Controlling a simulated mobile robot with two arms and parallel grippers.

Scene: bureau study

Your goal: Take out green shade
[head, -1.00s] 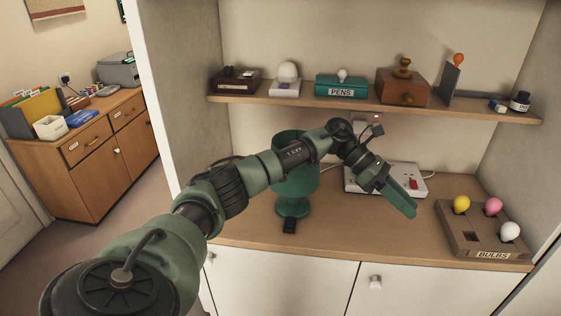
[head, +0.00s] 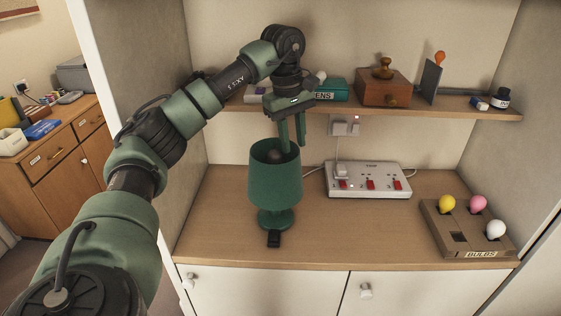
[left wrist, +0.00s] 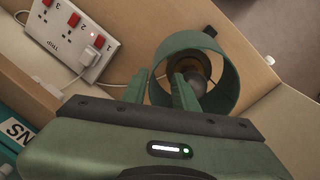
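The green shade (head: 275,184) sits on a green table lamp, whose round base (head: 277,219) stands on the wooden desktop. The shade is open at the top, and a dark grey bulb (head: 274,157) shows inside it. The left wrist view looks down into the shade (left wrist: 226,70) and onto the bulb (left wrist: 197,86). My left gripper (head: 292,148) points down at the shade's far right rim. Its fingers are apart, with one over the shade's opening and one outside the rim in the left wrist view (left wrist: 162,88). Contact cannot be told. My right gripper is out of view.
A white power strip (head: 368,181) with red switches stands right of the lamp. A bulb tray (head: 463,237) with yellow, pink and white bulbs is at the right. The shelf (head: 440,110) above holds a wooden box (head: 383,90) and a teal pens box (head: 331,90).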

